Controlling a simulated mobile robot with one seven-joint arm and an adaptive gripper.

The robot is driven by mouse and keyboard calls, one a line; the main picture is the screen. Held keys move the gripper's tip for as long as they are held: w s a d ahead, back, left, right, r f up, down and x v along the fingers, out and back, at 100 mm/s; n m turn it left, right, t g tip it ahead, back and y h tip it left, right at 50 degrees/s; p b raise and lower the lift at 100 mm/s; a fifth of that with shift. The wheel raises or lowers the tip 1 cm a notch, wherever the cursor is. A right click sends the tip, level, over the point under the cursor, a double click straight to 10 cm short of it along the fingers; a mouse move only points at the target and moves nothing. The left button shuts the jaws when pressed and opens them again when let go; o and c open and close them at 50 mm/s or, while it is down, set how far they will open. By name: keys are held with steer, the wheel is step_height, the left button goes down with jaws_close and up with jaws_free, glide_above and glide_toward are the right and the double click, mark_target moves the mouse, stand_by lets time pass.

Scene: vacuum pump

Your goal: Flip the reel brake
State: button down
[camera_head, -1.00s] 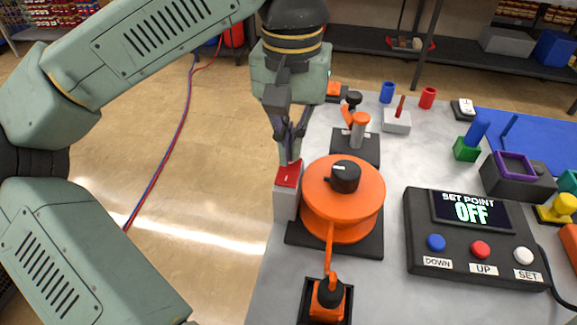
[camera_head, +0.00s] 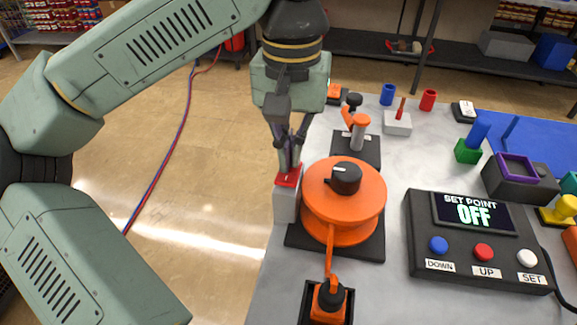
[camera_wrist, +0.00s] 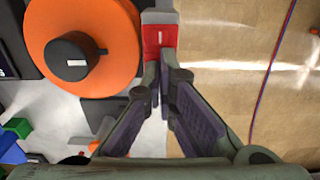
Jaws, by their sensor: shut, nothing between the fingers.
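The reel brake is a red rocker (camera_head: 287,180) on top of a grey block (camera_head: 286,207), beside the left edge of the orange reel (camera_head: 368,187). My gripper (camera_head: 290,163) is shut and empty. It points down, with its fingertips at the far part of the red rocker and hiding some of it. In the wrist view the red rocker (camera_wrist: 160,41) shows a white mark, and my gripper's fingertips (camera_wrist: 160,68) are together at its near edge. I cannot tell for certain whether they touch it, or which way the rocker is tipped.
The reel has a black knob (camera_head: 346,177) on top. An orange arm runs from it to a black-based fitting (camera_head: 328,300) in front. A set point panel (camera_head: 475,240) reading OFF stands at right. An orange-and-grey fitting (camera_head: 358,132) stands behind the reel. Open floor lies left of the table.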

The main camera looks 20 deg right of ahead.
steer(key=shift+r+p, duration=2.95)
steer(key=shift+r, duration=0.55)
steer(key=shift+f, duration=0.1)
